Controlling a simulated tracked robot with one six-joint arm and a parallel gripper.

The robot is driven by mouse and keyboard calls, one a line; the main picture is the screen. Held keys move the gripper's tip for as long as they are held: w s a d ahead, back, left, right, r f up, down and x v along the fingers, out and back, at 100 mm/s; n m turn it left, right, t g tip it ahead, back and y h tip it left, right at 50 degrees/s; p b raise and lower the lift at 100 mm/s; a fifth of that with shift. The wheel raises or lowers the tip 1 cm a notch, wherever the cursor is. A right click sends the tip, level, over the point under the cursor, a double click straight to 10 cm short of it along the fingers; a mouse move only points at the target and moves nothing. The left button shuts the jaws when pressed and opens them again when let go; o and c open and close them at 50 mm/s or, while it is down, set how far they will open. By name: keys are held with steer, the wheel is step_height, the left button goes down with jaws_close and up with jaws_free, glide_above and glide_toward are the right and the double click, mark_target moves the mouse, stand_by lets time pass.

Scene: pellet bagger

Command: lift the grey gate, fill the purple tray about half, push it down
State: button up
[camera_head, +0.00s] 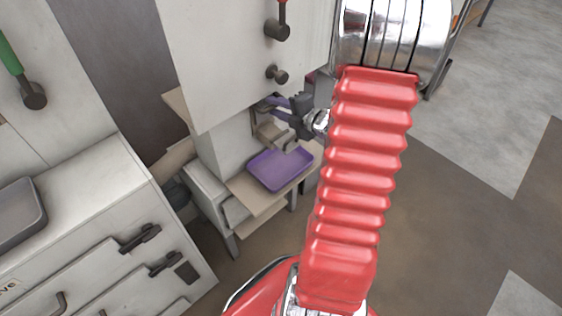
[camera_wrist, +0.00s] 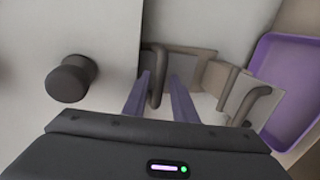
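The purple tray (camera_head: 280,168) lies on a beige shelf under the machine; it appears empty. It also shows at the right edge of the wrist view (camera_wrist: 290,85). My gripper (camera_head: 272,101) is under the machine's white housing, above and behind the tray. In the wrist view my gripper (camera_wrist: 160,76) has its two purple fingers apart, one on either side of a dark upright handle (camera_wrist: 157,62). That handle is on a grey-beige plate (camera_wrist: 190,58), which looks like the gate. I cannot tell whether either finger touches the handle.
A second plate with a dark handle (camera_wrist: 246,98) stands between the first plate and the tray. A dark knob (camera_wrist: 70,80) juts from the housing left of my fingers. The white housing (camera_head: 235,60) hangs above my gripper. A grey tray (camera_head: 18,212) sits on the left counter.

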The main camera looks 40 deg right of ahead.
jaws_close()
steer(key=shift+r, duration=0.1)
